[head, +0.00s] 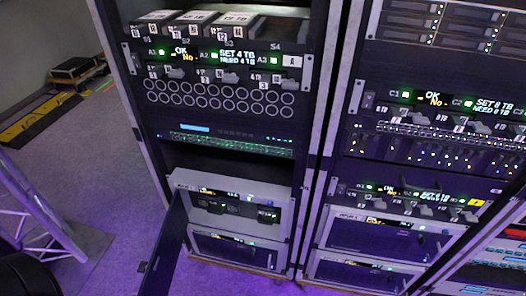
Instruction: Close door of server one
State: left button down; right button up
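An open door (167,245), a dark panel, hangs from the left side of the upper grey server box (230,190) low in the left rack. It is swung out toward me, and its lower end runs to the bottom edge of the head view. The front of that box is uncovered and shows dark parts and small green lights. I cannot read a label that names it server one. Neither of my grippers is in view.
Below is another grey box (284,255) with its door shut. The right rack holds two similar boxes with shut fronts, the upper one (385,236) and one under it. A truss (45,215) stands at the left. The floor (110,170) between truss and rack is clear.

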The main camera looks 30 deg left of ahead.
aim_at(169, 242)
jog(key=k+j, duration=0.1)
jog(key=j, duration=0.35)
jog(key=k+j, duration=0.1)
jog(key=j, duration=0.8)
jog(key=k+j, duration=0.15)
jog(key=j, duration=0.3)
jog(key=k+j, duration=0.1)
jog(key=j, duration=0.35)
jog(key=k+j, duration=0.1)
jog(key=j, duration=0.35)
jog(key=i+z, duration=0.05)
